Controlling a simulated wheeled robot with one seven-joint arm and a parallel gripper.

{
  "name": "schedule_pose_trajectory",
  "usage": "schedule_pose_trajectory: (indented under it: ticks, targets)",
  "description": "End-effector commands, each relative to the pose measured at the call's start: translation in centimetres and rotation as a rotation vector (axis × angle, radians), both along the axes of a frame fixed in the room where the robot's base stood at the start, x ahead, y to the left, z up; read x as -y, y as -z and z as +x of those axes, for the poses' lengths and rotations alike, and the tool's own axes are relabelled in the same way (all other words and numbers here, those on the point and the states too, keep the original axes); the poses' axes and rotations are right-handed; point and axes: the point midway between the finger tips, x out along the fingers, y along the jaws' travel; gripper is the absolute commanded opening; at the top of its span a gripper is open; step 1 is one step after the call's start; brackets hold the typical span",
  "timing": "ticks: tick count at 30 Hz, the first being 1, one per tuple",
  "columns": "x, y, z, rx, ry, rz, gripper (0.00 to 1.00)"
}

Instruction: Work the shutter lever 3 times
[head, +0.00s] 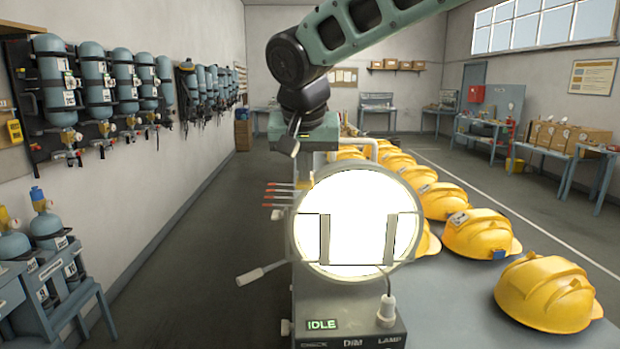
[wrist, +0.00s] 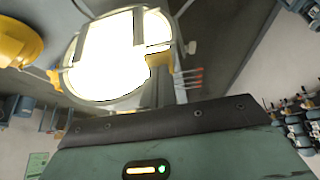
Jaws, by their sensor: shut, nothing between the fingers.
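A signal lamp (head: 355,215) with a round, glowing white face stands in front of me. Two narrow shutter-like panels cross the left and right parts of its face. A lever (head: 262,272) with a pale grip sticks out from the lamp's left side, tilted down to the left. A small screen on the base (head: 322,324) reads IDLE. My gripper (head: 291,139) is shut and empty, above and behind the lamp's upper left, apart from the lever. The wrist view shows the bright lamp face (wrist: 110,60); I cannot make out the lever there.
Several red-tipped rods (head: 281,191) stick out left of the lamp. Yellow helmets (head: 545,292) line the bench (head: 450,315) on the right. A knob (head: 387,311) stands on the lamp base. Air cylinders (head: 58,80) hang on the left wall. The floor left of the lamp is clear.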

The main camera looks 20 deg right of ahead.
Motion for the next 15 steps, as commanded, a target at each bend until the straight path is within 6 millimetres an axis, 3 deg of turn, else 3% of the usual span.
schedule_pose_trajectory:
  ticks: [1, 6, 12, 15]
  targets:
    - [-0.1, 1.5, 0.1, 0.026, -0.001, -0.007, 0.00]
    - [-0.3, 2.4, -0.1, 0.108, -0.004, -0.040, 0.00]
    - [-0.3, 3.1, -0.3, 0.184, -0.001, -0.071, 0.00]
    - [-0.3, 2.3, -0.3, 0.179, 0.000, -0.071, 0.00]
